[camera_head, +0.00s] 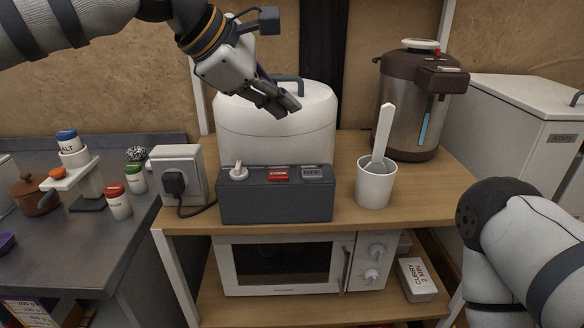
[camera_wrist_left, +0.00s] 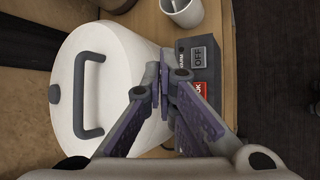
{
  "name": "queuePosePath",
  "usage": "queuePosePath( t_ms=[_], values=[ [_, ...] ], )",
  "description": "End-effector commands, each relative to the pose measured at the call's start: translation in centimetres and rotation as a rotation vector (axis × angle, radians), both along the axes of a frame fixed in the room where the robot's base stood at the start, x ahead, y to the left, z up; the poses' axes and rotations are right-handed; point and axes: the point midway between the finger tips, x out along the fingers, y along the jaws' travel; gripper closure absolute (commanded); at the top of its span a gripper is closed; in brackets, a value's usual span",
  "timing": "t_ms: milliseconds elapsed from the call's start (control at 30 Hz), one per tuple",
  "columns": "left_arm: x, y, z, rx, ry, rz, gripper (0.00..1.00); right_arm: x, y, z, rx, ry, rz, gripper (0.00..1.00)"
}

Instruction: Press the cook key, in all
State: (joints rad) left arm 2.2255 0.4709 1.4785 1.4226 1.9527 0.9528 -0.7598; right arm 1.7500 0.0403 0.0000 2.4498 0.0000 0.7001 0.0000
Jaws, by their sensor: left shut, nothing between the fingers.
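The red cook key (camera_head: 278,174) sits on top of the dark grey control box (camera_head: 275,203), between a white toggle lever (camera_head: 239,172) and the grey OFF key (camera_head: 312,172). The box stands in front of the white rice cooker (camera_head: 275,125). My left gripper (camera_head: 290,108) is shut and empty, in front of the cooker's lid and above the box. In the left wrist view the gripper (camera_wrist_left: 168,78) partly covers the box, and the cook key (camera_wrist_left: 195,92) shows just right of the fingers, partly hidden. The OFF key (camera_wrist_left: 198,57) shows above it. My right gripper is not in view.
A white cup with a paddle (camera_head: 376,185) stands right of the box, and a steel water boiler (camera_head: 408,105) behind it. A wall socket box with plug (camera_head: 177,176) stands at left. A microwave (camera_head: 290,263) is on the shelf below.

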Motion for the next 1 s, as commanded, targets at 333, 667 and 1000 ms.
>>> queuePosePath(
  t_ms=[333,667,1000],
  values=[
    [0.0,0.0,-0.7,0.001,0.002,0.000,1.00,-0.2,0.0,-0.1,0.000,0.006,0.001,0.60],
    [0.1,0.1,-5.9,0.003,0.009,0.001,1.00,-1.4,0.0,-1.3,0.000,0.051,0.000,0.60],
    [0.0,0.0,-8.7,0.002,0.001,0.001,1.00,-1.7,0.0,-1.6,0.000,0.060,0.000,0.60]
  ],
)
